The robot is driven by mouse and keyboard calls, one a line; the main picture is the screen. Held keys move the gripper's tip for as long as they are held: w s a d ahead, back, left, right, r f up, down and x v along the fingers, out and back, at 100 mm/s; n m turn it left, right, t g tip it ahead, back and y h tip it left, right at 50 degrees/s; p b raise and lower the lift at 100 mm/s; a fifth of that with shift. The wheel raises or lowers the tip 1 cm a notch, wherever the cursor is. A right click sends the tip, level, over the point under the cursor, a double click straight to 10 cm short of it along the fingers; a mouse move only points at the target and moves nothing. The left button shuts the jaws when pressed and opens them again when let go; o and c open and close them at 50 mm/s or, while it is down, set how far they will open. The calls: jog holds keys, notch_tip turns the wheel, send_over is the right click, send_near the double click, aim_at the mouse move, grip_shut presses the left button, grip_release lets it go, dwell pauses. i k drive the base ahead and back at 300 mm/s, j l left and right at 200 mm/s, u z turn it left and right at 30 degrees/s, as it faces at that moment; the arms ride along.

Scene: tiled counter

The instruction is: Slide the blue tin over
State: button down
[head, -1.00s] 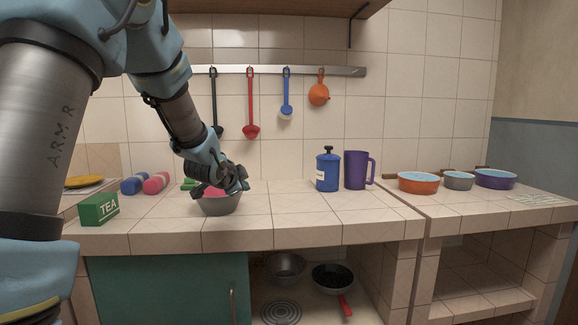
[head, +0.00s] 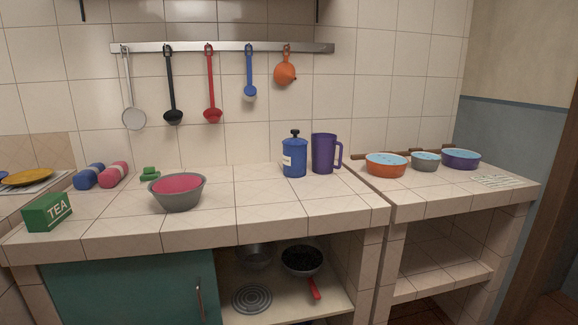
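The blue tin (head: 294,158) stands upright on the tiled counter in the head view, right of centre. It has a black knobbed lid and a pale label on its left side. A purple jug stands close beside it on the right. My gripper and arm are out of the head view now, so the state of the gripper does not show.
The purple jug (head: 324,153) is near the back wall. A grey bowl with pink contents (head: 177,191) stands to the left, and a green tea box (head: 47,211) is at far left. Bare counter (head: 262,207) lies between bowl and tin. Utensils hang from a rail (head: 225,48).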

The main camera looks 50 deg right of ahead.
aim_at(294, 158)
jog(key=l+u, duration=0.25)
jog(key=u, duration=0.15)
jog(key=k+l+u, duration=0.2)
jog(key=u, duration=0.15)
jog(key=k+l+u, duration=0.1)
jog(key=u, duration=0.3)
jog(key=k+l+u, duration=0.2)
jog(key=u, duration=0.2)
jog(key=k+l+u, duration=0.15)
jog(key=u, duration=0.15)
jog(key=k+l+u, duration=0.1)
jog(key=k+u, duration=0.25)
jog(key=k+l+z, duration=0.1)
jog(key=k+z, duration=0.2)
jog(key=k, duration=0.2)
jog(key=k+l+z, duration=0.3)
jog(key=k, duration=0.2)
jog(key=k+l+z, duration=0.25)
jog(key=k, duration=0.2)
